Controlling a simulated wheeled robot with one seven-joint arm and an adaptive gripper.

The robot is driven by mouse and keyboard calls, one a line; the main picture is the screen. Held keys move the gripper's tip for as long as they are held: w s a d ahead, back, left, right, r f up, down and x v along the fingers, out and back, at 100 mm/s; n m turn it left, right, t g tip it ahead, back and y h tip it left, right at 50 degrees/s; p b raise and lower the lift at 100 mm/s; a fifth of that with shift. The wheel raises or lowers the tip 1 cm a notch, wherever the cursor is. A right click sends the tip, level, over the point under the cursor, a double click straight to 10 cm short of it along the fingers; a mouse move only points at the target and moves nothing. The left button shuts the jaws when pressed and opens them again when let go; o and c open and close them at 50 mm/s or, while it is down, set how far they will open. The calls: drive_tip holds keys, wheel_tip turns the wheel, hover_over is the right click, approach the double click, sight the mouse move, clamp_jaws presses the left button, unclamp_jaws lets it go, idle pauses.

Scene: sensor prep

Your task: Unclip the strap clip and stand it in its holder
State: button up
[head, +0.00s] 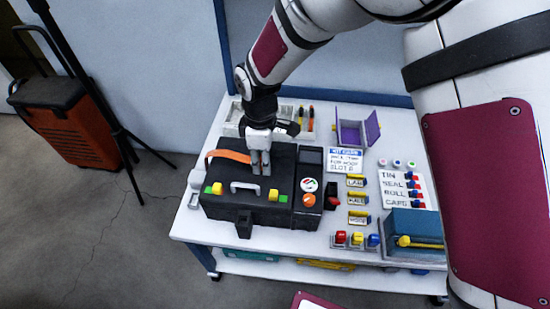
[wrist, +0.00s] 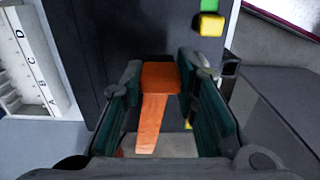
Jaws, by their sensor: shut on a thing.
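My gripper (head: 260,168) is over the back middle of the black case (head: 233,211), fingers pointing down. In the wrist view its fingers stand on either side of an orange block (wrist: 160,77), which I take for the strap clip, and are shut on it. An orange strap (wrist: 149,125) runs from the block towards the bottom of that view. In the head view the strap (head: 229,156) arches from the case's left side to the fingers. Whether the clip is still fastened to the case is hidden. A white slotted rack (wrist: 35,65) lettered A to D shows at left in the wrist view.
Yellow latches (head: 217,188) and a grey handle (head: 245,187) sit on the case. A kit card (head: 345,160), a purple-doored box (head: 351,133), labelled blocks (head: 356,182) and a blue box (head: 414,228) stand to the right. A pale tray (head: 233,116) lies behind the case.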

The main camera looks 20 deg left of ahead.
drive_tip(key=shift+s+a, duration=0.2)
drive_tip(key=shift+a, duration=0.15)
drive_tip(key=shift+s+a+b, duration=0.15)
drive_tip(key=shift+s+a, duration=0.6)
drive_tip(key=shift+a, duration=0.85)
drive_tip(key=shift+s+a+b, duration=0.2)
drive_tip(key=shift+s+a, duration=0.6)
drive_tip(key=shift+a, duration=0.8)
drive_tip(key=shift+s+a+b, duration=0.15)
drive_tip(key=shift+s+a, duration=0.6)
drive_tip(key=shift+a, duration=0.85)
drive_tip(key=s+a+b, duration=0.1)
drive_tip(key=s+a, duration=0.3)
drive_tip(key=a, duration=0.5)
drive_tip(key=shift+s+a, duration=0.25)
